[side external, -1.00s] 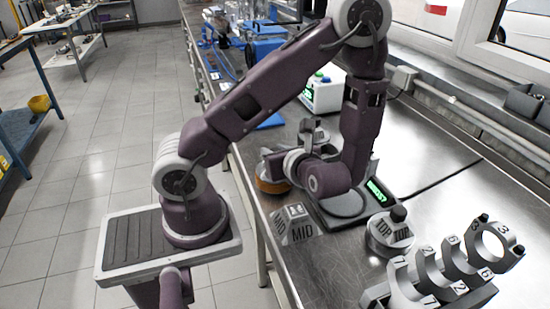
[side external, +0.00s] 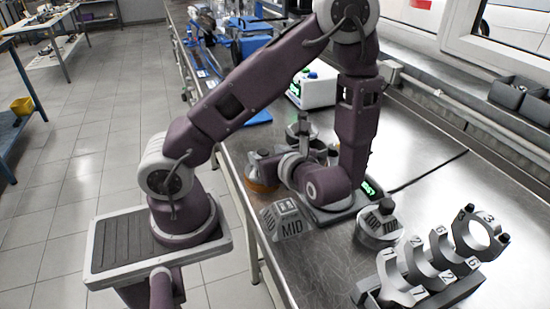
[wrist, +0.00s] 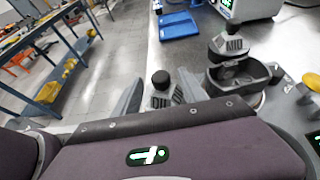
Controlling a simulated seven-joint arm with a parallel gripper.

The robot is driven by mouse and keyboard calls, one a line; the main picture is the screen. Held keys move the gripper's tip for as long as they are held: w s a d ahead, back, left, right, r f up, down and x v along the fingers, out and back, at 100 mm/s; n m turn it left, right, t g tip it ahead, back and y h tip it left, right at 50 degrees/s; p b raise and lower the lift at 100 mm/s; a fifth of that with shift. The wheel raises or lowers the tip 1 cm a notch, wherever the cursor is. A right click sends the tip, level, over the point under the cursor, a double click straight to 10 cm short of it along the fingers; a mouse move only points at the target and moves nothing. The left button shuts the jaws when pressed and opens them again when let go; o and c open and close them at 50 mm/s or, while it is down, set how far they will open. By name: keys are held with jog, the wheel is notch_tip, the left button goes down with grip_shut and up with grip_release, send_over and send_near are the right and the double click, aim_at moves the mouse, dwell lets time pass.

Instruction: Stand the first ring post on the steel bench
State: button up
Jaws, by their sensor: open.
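In the wrist view a small grey post with a black knob (wrist: 160,82) stands upright between my gripper's (wrist: 160,95) two grey fingers, which are apart. Its lettering is partly cut off by my purple housing and seems to read OIL. I cannot tell whether the fingers touch it. In the side view a black-knobbed post (side external: 262,155) shows at an orange round base, left of my wrist. My fingers are mostly hidden there by my own wrist. A post marked TOP (side external: 378,224) stands on the steel bench (side external: 318,270) to the right.
A post marked MID (wrist: 232,45) rests at a dark-grey holder in the wrist view. A grey block marked MID (side external: 285,220) sits near the bench's front edge. A numbered cap rack (side external: 440,265) stands front right. A green-lit display (side external: 370,190) is close to my wrist.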

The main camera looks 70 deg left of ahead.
jog(key=s+d+r+n+t+h, duration=0.3)
jog(key=d+r+n+h, duration=0.3)
jog(key=d+r+n, duration=0.1)
jog(key=s+d+r+n+t+h, duration=0.3)
jog(key=d+r+n+h, duration=0.4)
jog(key=n, duration=0.3)
jog(key=shift+d+r, duration=0.4)
